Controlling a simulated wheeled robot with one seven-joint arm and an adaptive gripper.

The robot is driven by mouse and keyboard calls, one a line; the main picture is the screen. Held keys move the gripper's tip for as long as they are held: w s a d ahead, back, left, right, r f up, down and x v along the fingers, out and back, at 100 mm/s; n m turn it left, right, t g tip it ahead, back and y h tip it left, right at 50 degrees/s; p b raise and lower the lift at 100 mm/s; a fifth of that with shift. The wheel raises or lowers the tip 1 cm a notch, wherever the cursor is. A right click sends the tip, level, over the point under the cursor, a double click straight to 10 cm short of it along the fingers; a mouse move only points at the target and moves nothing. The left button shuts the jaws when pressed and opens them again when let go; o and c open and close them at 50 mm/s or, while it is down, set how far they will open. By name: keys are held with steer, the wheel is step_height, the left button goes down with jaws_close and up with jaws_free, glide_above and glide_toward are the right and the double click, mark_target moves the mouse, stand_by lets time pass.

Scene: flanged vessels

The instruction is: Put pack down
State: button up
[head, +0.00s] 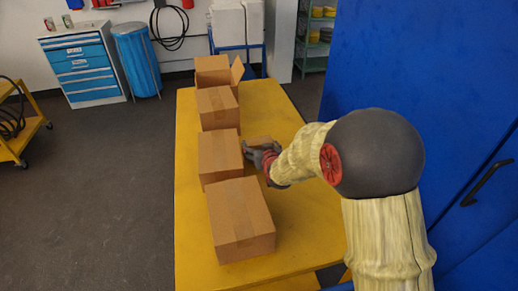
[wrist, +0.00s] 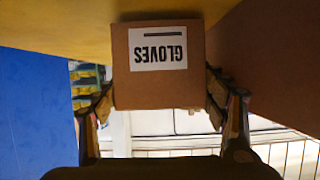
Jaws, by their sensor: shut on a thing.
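The pack is a small brown carton (wrist: 158,88) with a white label reading GLOVES, which appears upside down in the wrist view. My gripper (wrist: 161,97) is shut on it, one finger on each side. In the head view the pack (head: 259,141) shows only in part, beyond my gripper (head: 263,153), just right of the row of cardboard boxes. The yellow table (head: 290,215) lies under it. I cannot tell whether the pack touches the tabletop.
Several larger cardboard boxes line the table's left side; the nearest two (head: 240,220) (head: 219,157) are beside my gripper, and the farthest (head: 213,70) has an open flap. The table's right strip is clear. A blue cabinet (head: 420,60) stands at the right.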

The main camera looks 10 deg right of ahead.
steer(key=shift+o, duration=0.2)
steer(key=shift+f, duration=0.35)
steer(key=shift+f, duration=0.15)
steer(key=shift+c, duration=0.2)
steer(key=o, duration=1)
